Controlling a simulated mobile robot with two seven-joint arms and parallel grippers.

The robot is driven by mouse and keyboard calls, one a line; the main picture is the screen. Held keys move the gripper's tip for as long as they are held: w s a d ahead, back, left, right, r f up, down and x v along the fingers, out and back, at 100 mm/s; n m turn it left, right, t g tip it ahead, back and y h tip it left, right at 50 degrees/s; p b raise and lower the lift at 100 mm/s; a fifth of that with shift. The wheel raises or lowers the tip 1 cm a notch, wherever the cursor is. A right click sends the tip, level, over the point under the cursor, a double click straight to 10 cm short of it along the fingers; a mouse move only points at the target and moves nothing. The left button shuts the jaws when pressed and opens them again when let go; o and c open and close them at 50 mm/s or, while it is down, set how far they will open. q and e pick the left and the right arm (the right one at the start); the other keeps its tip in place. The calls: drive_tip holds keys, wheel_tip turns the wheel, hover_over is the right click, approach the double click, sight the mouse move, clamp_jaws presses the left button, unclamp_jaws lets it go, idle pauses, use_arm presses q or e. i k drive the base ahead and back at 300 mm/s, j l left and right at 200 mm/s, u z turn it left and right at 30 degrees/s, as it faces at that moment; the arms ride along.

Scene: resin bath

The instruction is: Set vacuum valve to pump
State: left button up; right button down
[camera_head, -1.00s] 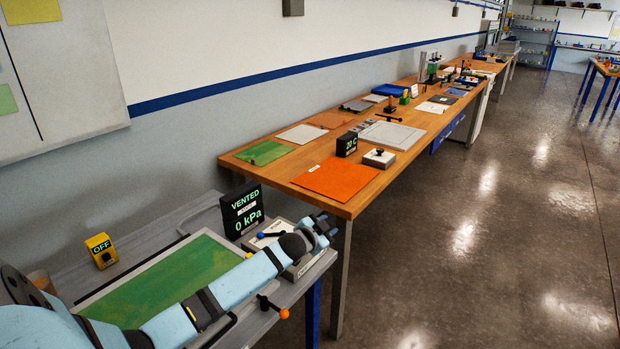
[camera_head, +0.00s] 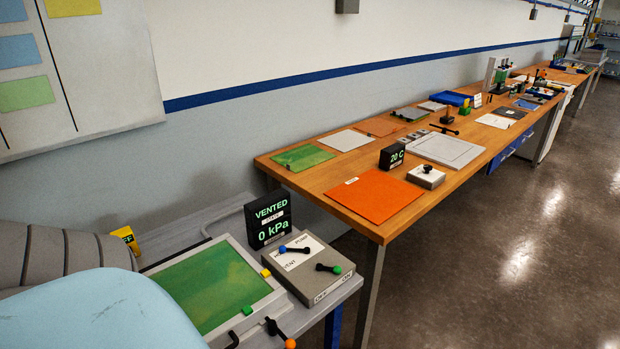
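The valve box (camera_head: 314,270) is a grey block at the right end of the near grey bench. On its top are a black lever with a blue knob (camera_head: 283,249), beside a white label plate, and a black lever with a green knob (camera_head: 336,270). The label lettering is too small to read surely. Behind the box a black display (camera_head: 268,221) reads "VENTED" and "0 kPa". A light blue part of my arm fills the lower left. Neither of my grippers is in view.
A framed green panel (camera_head: 211,283) lies left of the valve box, with an orange-knobbed lever (camera_head: 281,333) at its front edge. A yellow box (camera_head: 126,238) is partly hidden behind my arm. The wooden bench (camera_head: 376,232) beyond holds an orange sheet (camera_head: 373,195) and a "20 C" display (camera_head: 392,156).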

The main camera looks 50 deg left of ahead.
sight(282, 249)
drive_tip(key=i+u, duration=0.3)
drive_tip(key=u, duration=0.15)
drive_tip(key=i+u, duration=0.25)
drive_tip(key=u, duration=0.2)
